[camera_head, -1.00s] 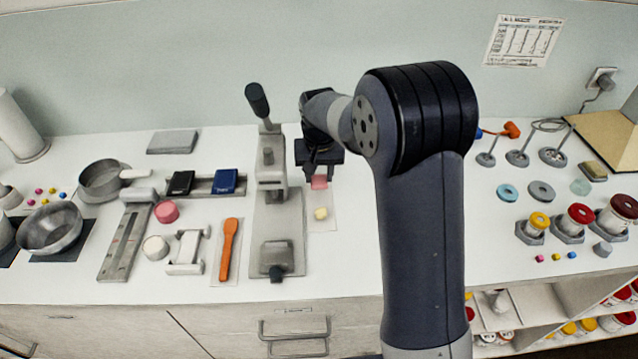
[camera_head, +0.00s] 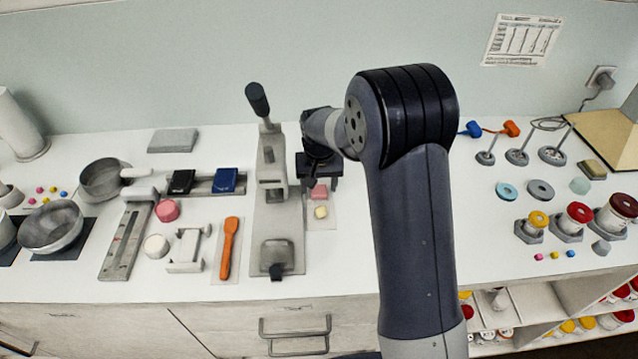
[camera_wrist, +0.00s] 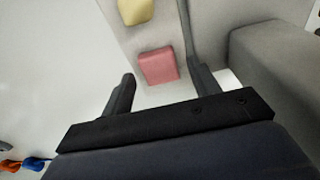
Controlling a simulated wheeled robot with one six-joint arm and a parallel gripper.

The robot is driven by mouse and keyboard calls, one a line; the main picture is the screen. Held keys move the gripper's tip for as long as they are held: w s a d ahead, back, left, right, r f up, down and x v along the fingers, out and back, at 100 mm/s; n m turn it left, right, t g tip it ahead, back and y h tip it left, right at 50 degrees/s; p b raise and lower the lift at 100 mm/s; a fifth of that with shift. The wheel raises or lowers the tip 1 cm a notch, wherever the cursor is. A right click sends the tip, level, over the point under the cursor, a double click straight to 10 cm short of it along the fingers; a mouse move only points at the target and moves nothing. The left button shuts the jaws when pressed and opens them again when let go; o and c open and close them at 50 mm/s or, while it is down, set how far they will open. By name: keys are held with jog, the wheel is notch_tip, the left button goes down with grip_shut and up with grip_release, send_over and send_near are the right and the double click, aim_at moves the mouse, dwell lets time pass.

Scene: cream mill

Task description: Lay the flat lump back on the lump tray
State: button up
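The lump tray (camera_head: 328,222) is a narrow pale strip on the counter, right of the grey lever press. A pink, flat-topped lump (camera_head: 319,191) lies on its back part, with a smaller yellow lump (camera_head: 321,212) in front of it. My gripper (camera_head: 314,182) is just behind and above the pink lump. In the wrist view my gripper's fingers (camera_wrist: 157,58) are spread, with the pink lump (camera_wrist: 159,65) between and beyond them, apparently touching neither. The yellow lump (camera_wrist: 135,10) is at the top edge there.
The lever press (camera_head: 275,215) stands close on the left of the tray. An orange spatula (camera_head: 229,245) lies further left. Round discs (camera_head: 541,190) and jars (camera_head: 575,222) stand at the right. The counter right of the tray is partly hidden by my arm.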

aim_at(319, 185)
jog(key=shift+r, duration=0.1)
notch_tip(319, 185, up, 12)
jog(key=s+b, duration=0.1)
jog(key=shift+s, duration=0.2)
dwell(0.3)
jog(key=f, duration=0.4)
jog(key=w+f, duration=0.1)
jog(key=f, duration=0.3)
jog(key=f+p, duration=0.1)
jog(key=f, duration=0.3)
jog(key=shift+w, duration=0.15)
jog(key=shift+w+r, duration=0.15)
jog(key=shift+r, duration=1.5)
